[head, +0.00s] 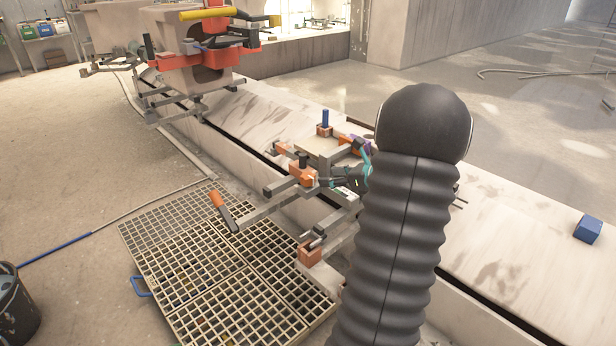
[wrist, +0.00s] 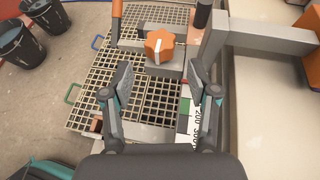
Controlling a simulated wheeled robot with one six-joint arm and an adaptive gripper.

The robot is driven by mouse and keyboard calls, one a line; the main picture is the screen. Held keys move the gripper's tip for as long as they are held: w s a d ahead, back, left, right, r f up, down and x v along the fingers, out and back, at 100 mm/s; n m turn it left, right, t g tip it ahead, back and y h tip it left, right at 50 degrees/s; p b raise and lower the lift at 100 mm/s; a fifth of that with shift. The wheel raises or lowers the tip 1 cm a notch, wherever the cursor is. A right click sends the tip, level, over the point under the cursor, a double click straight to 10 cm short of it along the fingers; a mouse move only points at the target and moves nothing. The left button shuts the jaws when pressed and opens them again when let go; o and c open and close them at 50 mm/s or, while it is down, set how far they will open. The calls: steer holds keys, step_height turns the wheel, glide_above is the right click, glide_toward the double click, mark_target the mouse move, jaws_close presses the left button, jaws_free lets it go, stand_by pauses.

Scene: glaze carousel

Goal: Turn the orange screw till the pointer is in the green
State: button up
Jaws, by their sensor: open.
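The orange screw (wrist: 159,45) is a lobed knob with a pale mark on its face, on a grey block in the wrist view. In the head view an orange part of the same fixture (head: 302,175) shows beside my gripper (head: 335,177). My gripper (wrist: 159,78) is open and empty, its two fingers apart, with the screw just beyond the tips and between their lines. A white scale (wrist: 195,125) with numbers and a green patch (wrist: 185,106) lies by the right finger, which partly hides it. I cannot make out the pointer.
A metal floor grating (head: 225,262) lies below the fixture. A grey bar (wrist: 265,38) runs off to the right in the wrist view, with a dark post (wrist: 202,13) near it. An orange-handled lever (head: 217,203) sticks out at the left. Black buckets (wrist: 45,14) stand on the floor.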

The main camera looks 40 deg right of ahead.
mark_target(312, 177)
steer(key=x, duration=0.9)
steer(key=shift+p, duration=0.35)
steer(key=shift+f, duration=0.1)
steer(key=c, duration=0.9)
